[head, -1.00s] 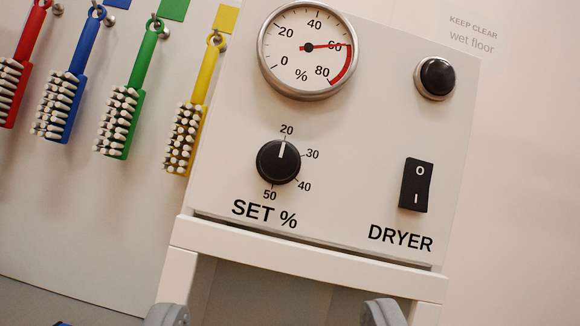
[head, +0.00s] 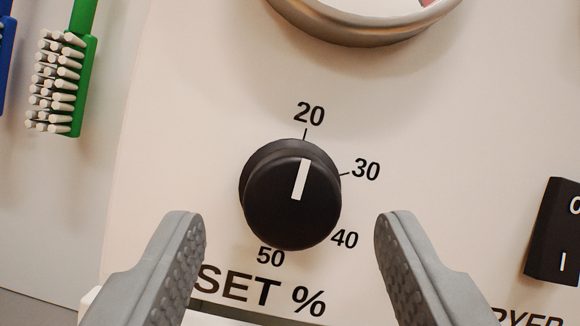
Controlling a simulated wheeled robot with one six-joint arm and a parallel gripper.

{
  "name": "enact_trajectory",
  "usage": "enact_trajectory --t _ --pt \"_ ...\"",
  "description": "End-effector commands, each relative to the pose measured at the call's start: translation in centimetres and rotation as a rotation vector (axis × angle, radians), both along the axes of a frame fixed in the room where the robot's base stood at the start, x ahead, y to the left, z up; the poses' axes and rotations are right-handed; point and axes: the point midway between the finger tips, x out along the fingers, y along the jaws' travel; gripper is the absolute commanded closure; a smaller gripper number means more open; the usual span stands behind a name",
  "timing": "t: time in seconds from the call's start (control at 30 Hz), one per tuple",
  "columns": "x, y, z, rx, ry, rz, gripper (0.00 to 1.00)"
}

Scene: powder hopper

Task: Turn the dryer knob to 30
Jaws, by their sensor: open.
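The black dryer knob (head: 290,200) is on the pale panel (head: 200,110), below the gauge. Its white pointer line (head: 301,179) points up at 20. The marks 20, 30 (head: 366,169), 40 and 50 run clockwise around it, above the words SET %. My gripper (head: 290,222) is open. Its two grey fingers stand apart, one to the lower left and one to the lower right of the knob. Clear gaps show between each finger and the knob in the picture. How far the fingertips are from the panel is hard to tell.
The round gauge's metal rim (head: 365,28) sits above the knob. A black rocker switch (head: 556,232) is at the right edge, beyond the right finger. A green brush (head: 68,75) hangs at the upper left, with part of a blue one beside it.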

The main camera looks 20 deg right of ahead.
Motion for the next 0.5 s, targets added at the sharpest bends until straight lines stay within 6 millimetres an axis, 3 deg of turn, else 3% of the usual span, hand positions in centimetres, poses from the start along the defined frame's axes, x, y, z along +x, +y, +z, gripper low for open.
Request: enact_trajectory --t 0.2,0.5 --pt "1.5 -0.4 0.6 -0.001 0.000 0.000 0.45" --pt "1.6 -0.4 0.7 -0.001 -0.001 0.000 0.45"
